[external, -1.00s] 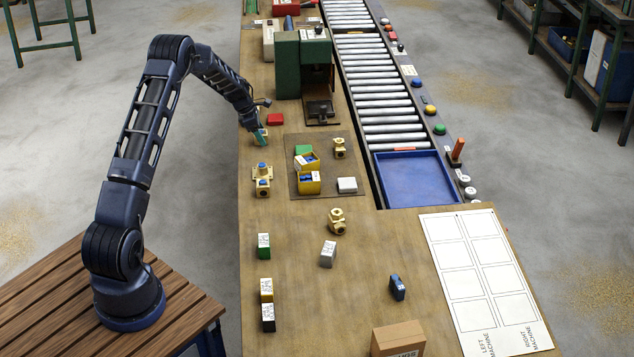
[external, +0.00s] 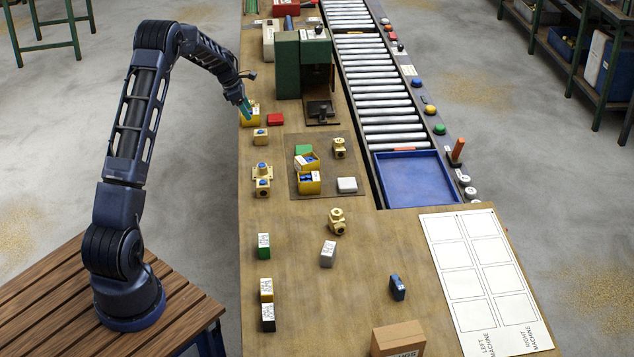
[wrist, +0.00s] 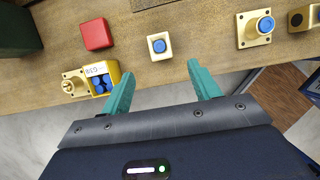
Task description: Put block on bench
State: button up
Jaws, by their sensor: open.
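My gripper (external: 247,112) is at the bench's left edge, above and behind the block. In the wrist view its teal fingers (wrist: 160,72) are spread wide with nothing between them.
A yellow bin with blue pieces (wrist: 103,80) stands close to my left finger in the wrist view. A red block (external: 275,119) lies near it. A brass fitting (external: 262,180) stands nearer the camera. A green machine (external: 302,65) rises behind.

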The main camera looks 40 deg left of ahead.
jog(key=s+d+r+m+y, duration=0.1)
jog(key=s+d+r+m, duration=0.5)
jog(key=s+d+r, duration=0.55)
jog(key=s+d+r+m, duration=0.7)
jog(key=s+d+r, duration=0.2)
jog(key=r, duration=0.6)
jog(key=s+d+r+m+y, duration=0.1)
jog(key=s+d+r+m, duration=0.2)
jog(key=s, duration=0.6)
jog(key=s+d+r+m, duration=0.1)
jog(key=s+d+m, duration=0.35)
jog(key=s, duration=0.45)
jog(key=s+d+f+m, duration=0.1)
jog(key=s+d+m, duration=0.1)
jog(key=s, duration=0.6)
jog(key=s+d+f+m+t+y, duration=0.1)
jog(key=s+m, duration=0.3)
jog(key=s, duration=0.4)
jog(key=shift+s+d+f, duration=0.25)
jog(key=shift+d+f, duration=0.1)
jog(key=shift+f, duration=0.4)
